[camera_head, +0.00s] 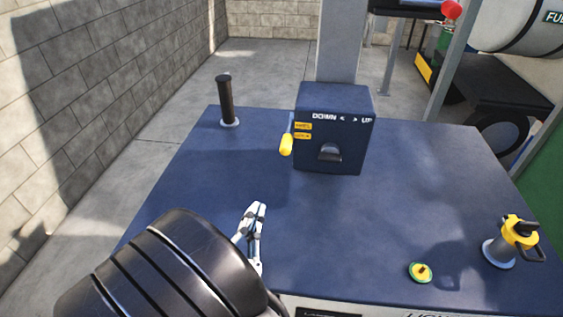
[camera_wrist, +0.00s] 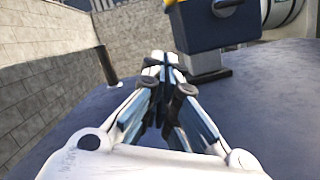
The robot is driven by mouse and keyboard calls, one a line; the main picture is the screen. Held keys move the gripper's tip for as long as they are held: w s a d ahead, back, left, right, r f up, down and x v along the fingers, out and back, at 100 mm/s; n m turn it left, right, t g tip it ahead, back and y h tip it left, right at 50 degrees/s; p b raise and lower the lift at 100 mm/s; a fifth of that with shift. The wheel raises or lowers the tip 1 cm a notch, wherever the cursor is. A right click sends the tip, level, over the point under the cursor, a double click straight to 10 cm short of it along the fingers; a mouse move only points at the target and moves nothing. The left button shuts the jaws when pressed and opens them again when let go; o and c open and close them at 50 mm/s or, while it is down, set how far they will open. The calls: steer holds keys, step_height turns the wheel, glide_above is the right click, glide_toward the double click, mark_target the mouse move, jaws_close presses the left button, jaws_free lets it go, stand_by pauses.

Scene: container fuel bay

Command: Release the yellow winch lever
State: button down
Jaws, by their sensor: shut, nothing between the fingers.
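The yellow winch lever (camera_head: 286,144) hangs on the left side of the dark blue winch box (camera_head: 350,128) in the head view. Its yellow grip is at the lower end of a thin arm and points down. The box carries the words DOWN and UP above yellow labels. My gripper (camera_head: 260,207) is shut and empty, in front of and to the left of the lever, apart from it. In the wrist view my gripper (camera_wrist: 165,58) shows closed fingertips, with the box (camera_wrist: 215,22) beyond to the right.
A dark upright handle (camera_head: 225,100) stands at the back left of the blue deck (camera_head: 400,205); it also shows in the wrist view (camera_wrist: 106,65). A round green-yellow knob (camera_head: 421,272) and a yellow-black valve (camera_head: 517,235) are at the front right. A block wall (camera_head: 100,70) is left.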

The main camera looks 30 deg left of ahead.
steer(key=b, duration=0.3)
glide_toward(289, 133)
steer(key=w+a+f, duration=0.2)
steer(key=w, duration=0.1)
steer(key=shift+w+f, duration=0.15)
steer(key=shift+f, duration=0.25)
steer(key=shift+a+r+p, duration=0.1)
steer(key=shift+p, duration=0.3)
steer(key=shift+r+g+p, duration=0.4)
steer(key=shift+r+p, duration=0.05)
steer(key=shift+p, duration=0.65)
